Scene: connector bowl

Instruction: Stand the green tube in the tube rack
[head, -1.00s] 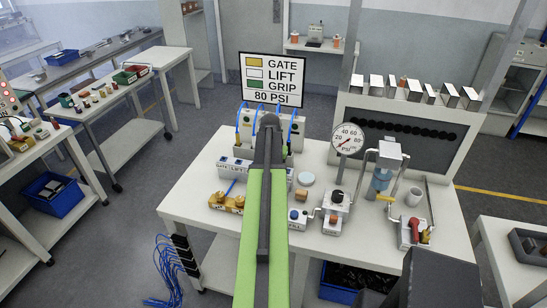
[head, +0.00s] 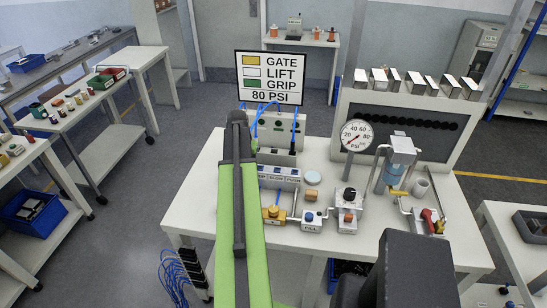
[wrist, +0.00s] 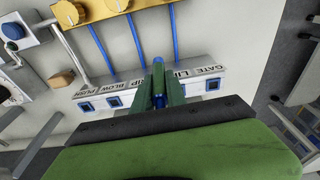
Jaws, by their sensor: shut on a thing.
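My gripper (wrist: 158,92) has dark green fingers shut on a narrow blue-ended tube (wrist: 158,68) in the wrist view. Its colour between the fingers is mostly hidden, and I cannot make out green on it for certain. Below it in that view lies a white block (wrist: 134,92) labelled GATE, GRIP, BLOW and PUSH, with blue-rimmed square holes. It may be the tube rack; part of it is behind the gripper. The labelled block also shows in the head view (head: 279,174), right beside my arm. The gripper itself is hidden there. I cannot tell whether the tube touches the block.
A yellow fitting (wrist: 121,6) with several blue hoses lies near the block. A colour sign (head: 270,78) stands behind.

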